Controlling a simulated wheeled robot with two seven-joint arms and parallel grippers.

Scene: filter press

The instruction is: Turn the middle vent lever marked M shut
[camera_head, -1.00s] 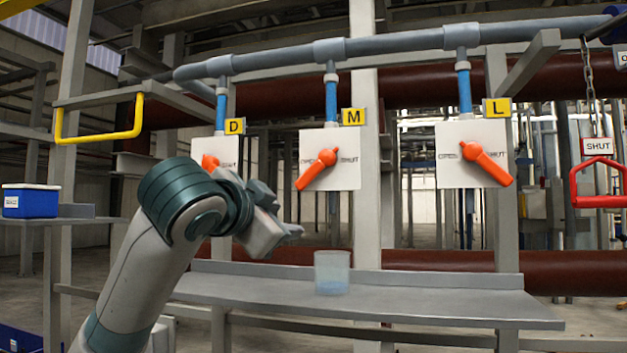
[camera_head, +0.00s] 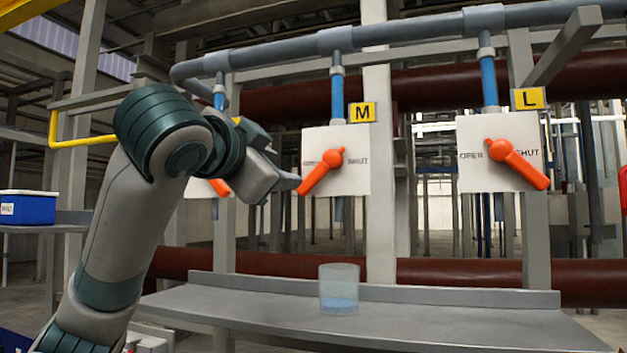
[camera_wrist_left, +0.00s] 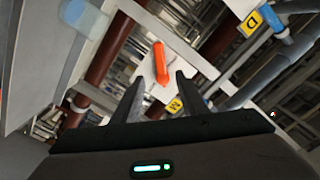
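The orange M lever (camera_head: 320,172) is on a white plate (camera_head: 357,183) under the yellow M tag (camera_head: 362,112). Its handle slants down and left, on the OPEN side of the plate. My left gripper (camera_head: 294,182) is at the handle's lower left end in the head view. In the left wrist view the gripper (camera_wrist_left: 160,88) has its two fingers apart, with the orange lever (camera_wrist_left: 160,62) seen between and beyond them. The frames do not clearly show whether they touch it. My right gripper is out of view.
The L lever (camera_head: 518,165) slants down right. The D lever (camera_head: 220,187) is mostly hidden behind my left arm. A clear cup (camera_head: 339,290) with blue content stands on the grey shelf (camera_head: 440,310) below. A blue box (camera_head: 27,208) sits at left.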

